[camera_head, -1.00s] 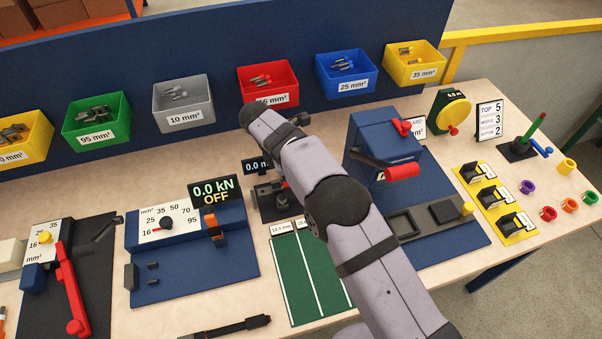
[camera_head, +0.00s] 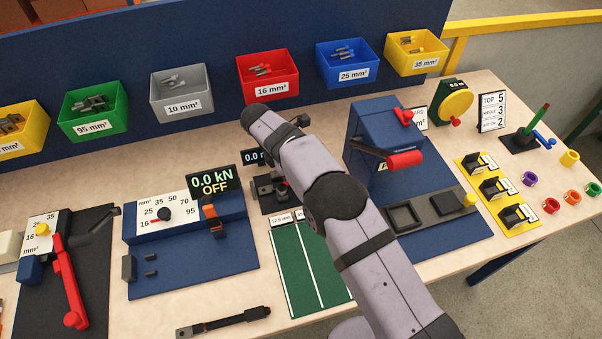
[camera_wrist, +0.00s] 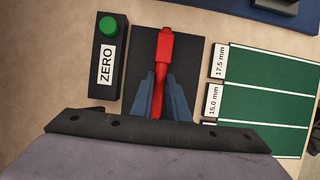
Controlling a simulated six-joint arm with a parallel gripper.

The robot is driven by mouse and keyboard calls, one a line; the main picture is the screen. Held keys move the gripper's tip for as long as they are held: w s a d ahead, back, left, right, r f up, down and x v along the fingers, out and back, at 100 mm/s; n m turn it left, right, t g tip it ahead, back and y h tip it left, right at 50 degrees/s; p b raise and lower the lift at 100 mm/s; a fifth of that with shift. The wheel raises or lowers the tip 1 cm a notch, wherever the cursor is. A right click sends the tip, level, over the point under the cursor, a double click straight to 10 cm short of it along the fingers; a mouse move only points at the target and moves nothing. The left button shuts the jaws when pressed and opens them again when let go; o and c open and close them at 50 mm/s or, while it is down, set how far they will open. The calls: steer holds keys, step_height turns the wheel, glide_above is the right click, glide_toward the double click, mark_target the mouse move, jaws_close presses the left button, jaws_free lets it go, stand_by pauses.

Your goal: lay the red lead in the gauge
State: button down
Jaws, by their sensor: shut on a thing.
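The red lead (camera_wrist: 164,55) lies upright in the wrist view, its thicker end at the top. My gripper (camera_wrist: 162,92) is shut on its thinner part, between two blue-grey fingers. The lead is over the dark plate of the gauge (camera_wrist: 192,80); whether it touches the plate, I cannot tell. In the head view the gauge (camera_head: 267,207) is a small black stand with a display (camera_head: 252,157), partly covered by my arm.
A ZERO box with a green button (camera_wrist: 106,28) stands left of the gauge. A green marked mat (camera_head: 290,262) lies in front. A blue press (camera_head: 385,135) stands to the right, a kN unit (camera_head: 190,235) to the left. Bins line the back.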

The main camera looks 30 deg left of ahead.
steer(key=shift+s+a, duration=0.25)
steer(key=shift+a, duration=0.05)
stand_by(0.4)
steer(key=c, duration=1.6)
jaws_free()
steer(key=shift+c, duration=0.2)
steer(key=shift+f, duration=0.1)
steer(key=b+v, duration=0.2)
steer(key=v, duration=0.4)
steer(key=shift+s+a+r, duration=0.15)
steer(key=shift+s+r, duration=0.1)
steer(key=shift+r, duration=0.45)
